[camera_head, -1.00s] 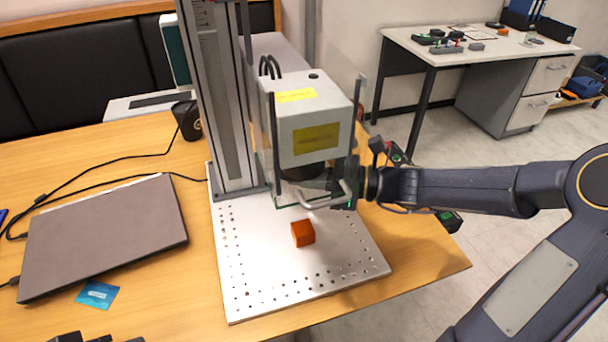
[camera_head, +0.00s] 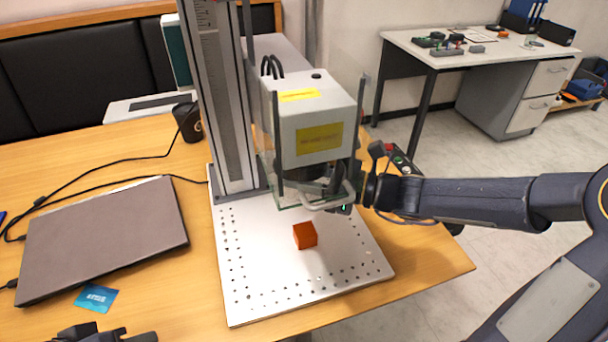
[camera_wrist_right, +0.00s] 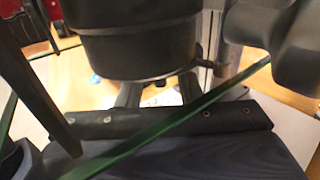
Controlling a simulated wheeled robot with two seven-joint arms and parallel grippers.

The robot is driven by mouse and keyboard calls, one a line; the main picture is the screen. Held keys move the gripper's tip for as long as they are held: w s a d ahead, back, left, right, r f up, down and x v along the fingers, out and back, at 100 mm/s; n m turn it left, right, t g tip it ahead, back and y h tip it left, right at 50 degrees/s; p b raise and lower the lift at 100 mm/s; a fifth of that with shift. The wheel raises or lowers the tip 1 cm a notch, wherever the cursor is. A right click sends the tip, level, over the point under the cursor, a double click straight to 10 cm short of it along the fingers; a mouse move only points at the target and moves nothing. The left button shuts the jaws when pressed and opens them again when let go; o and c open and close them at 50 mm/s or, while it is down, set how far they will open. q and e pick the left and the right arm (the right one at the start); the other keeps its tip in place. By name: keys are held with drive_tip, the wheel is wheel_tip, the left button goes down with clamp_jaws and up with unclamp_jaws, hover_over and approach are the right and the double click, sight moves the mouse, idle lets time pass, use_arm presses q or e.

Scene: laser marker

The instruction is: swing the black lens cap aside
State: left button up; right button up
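The black lens cap (camera_wrist_right: 135,45) fills the upper middle of the right wrist view as a round dark cylinder, with a small tab at its right side. In the head view the dark lens area (camera_head: 308,172) sits under the grey laser head (camera_head: 312,115), partly behind the clear guard. My right gripper (camera_wrist_right: 160,92) shows two fingers standing apart just beyond the cap's lower edge; contact cannot be told. In the head view my right gripper (camera_head: 348,192) is at the right side of the guard, its tips largely hidden. Part of my left gripper (camera_head: 105,335) shows at the bottom edge.
The clear guard with a bent metal handle (camera_head: 330,202) hangs in front of the lens; its green edge (camera_wrist_right: 170,122) crosses the wrist view. An orange block (camera_head: 305,235) lies on the perforated plate (camera_head: 260,290). A laptop (camera_head: 105,235) lies at left. A control box (camera_head: 400,160) is behind my right wrist.

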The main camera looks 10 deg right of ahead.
use_arm(q)
drive_tip(key=shift+r+p, duration=0.55)
use_arm(e)
drive_tip(key=v, duration=0.7)
drive_tip(key=shift+s+d, duration=0.2)
drive_tip(key=shift+d, duration=0.15)
